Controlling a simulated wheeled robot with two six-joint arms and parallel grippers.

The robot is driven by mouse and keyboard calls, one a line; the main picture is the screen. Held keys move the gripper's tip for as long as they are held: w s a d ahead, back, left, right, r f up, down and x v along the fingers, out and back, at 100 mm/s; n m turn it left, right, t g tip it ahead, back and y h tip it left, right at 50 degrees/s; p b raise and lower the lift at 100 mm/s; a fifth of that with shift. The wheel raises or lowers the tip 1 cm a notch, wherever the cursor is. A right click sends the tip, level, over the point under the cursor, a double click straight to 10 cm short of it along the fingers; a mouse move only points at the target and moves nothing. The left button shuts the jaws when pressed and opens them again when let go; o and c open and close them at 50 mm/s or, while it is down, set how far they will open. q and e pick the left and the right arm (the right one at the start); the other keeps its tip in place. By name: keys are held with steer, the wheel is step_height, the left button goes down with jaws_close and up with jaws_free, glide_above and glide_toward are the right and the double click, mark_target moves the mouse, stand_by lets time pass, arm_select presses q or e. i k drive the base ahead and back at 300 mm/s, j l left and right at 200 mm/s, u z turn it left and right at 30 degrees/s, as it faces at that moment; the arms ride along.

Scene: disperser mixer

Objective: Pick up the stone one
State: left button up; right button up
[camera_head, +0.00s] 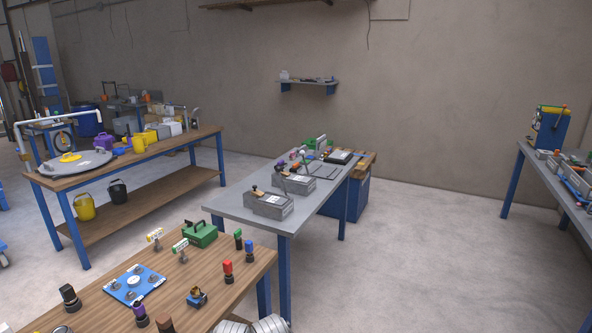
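No object here can be clearly told as stone. Two grey box-like blocks with small knobs on top sit on the grey-topped table (237,205): a nearer block (272,207) and a farther block (296,185). Their material cannot be told at this size. On the near wooden table (200,277), small upright pieces have differently coloured tops: a red one (227,270), a green one (238,238), a blue one (249,249), a purple one (140,314) and a black one (69,296).
The near table also holds a blue plate (118,293) with grey pieces and a green box (200,235). A long bench (150,153) stands at the left, and another table (540,160) at the right. Open floor (420,250) lies between the grey-topped and right tables.

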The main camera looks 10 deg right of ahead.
mark_target(296, 168)
steer(key=z, duration=1.3)
steer(key=i+j+z, duration=0.1)
steer(key=i, duration=2.1)
steer(key=i+u, duration=0.2)
steer(key=i, duration=1.55)
steer(key=i+u, duration=0.3)
steer(key=i, duration=0.2)
steer(key=i+l+u, duration=0.3)
steer(key=i, duration=0.15)
steer(key=i+j+u, duration=0.15)
steer(key=i+u, duration=0.15)
steer(key=u, duration=0.15)
steer(key=i+j+u, duration=0.1)
steer(key=i+u, duration=0.2)
steer(key=u, duration=0.15)
